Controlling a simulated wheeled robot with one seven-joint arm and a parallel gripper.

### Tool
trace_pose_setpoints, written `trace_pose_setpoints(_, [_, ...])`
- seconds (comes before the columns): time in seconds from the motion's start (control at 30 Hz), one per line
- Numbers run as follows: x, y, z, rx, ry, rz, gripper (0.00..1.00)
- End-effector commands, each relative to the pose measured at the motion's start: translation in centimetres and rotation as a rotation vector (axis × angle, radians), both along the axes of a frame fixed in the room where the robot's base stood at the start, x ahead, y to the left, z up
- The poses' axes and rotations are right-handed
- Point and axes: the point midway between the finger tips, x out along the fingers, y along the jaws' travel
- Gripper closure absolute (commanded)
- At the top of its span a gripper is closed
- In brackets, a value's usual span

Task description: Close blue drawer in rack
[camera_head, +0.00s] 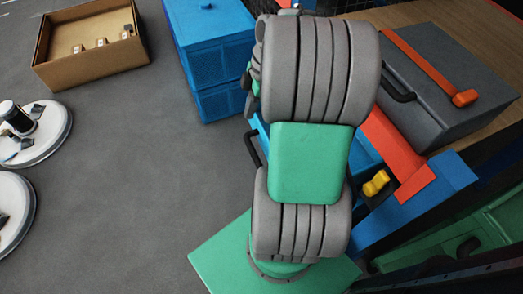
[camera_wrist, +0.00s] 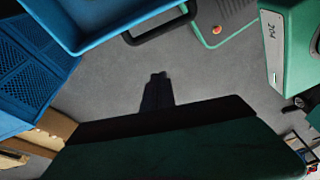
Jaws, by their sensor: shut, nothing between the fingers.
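The blue drawer (camera_head: 361,152) is mostly hidden behind my arm in the head view. Its black handle (camera_head: 252,149) juts out left of the arm, so the drawer appears pulled out of the rack (camera_head: 432,199), which has a blue frame with orange parts. In the wrist view, the open blue drawer (camera_wrist: 88,42) is at the top left, with its black handle (camera_wrist: 148,37) beside it. My gripper (camera_wrist: 158,76) shows as a dark narrow shape over the floor, shut and empty, below the handle in the picture and apart from it. In the head view the arm hides it.
Blue crates (camera_head: 212,45) are stacked at the top, near the drawer side. A cardboard box (camera_head: 92,66) with small items stands at the upper left. Round white stands (camera_head: 52,142) are at the left. A grey case (camera_head: 450,85) sits at the upper right. The grey floor between is clear.

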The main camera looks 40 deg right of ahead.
Motion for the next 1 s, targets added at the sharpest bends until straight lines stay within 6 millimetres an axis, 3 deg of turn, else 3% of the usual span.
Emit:
trace_pose_setpoints(0.03, [-0.4, -1.6, -3.2, 0.019, -0.017, 0.056, 1.00])
trace_pose_setpoints(0.17, [-0.9, -3.2, -4.7, 0.042, -0.053, 0.160, 1.00])
trace_pose_setpoints(0.33, [-0.8, -2.5, -6.3, 0.044, -0.056, 0.174, 1.00])
trace_pose_setpoints(0.7, [0.0, 0.1, -13.9, 0.043, -0.055, 0.171, 1.00])
trace_pose_setpoints(0.8, [-0.5, -1.9, -13.6, 0.039, -0.057, 0.164, 1.00])
trace_pose_setpoints(1.0, [-1.1, -3.7, -13.5, 0.040, -0.057, 0.168, 1.00])
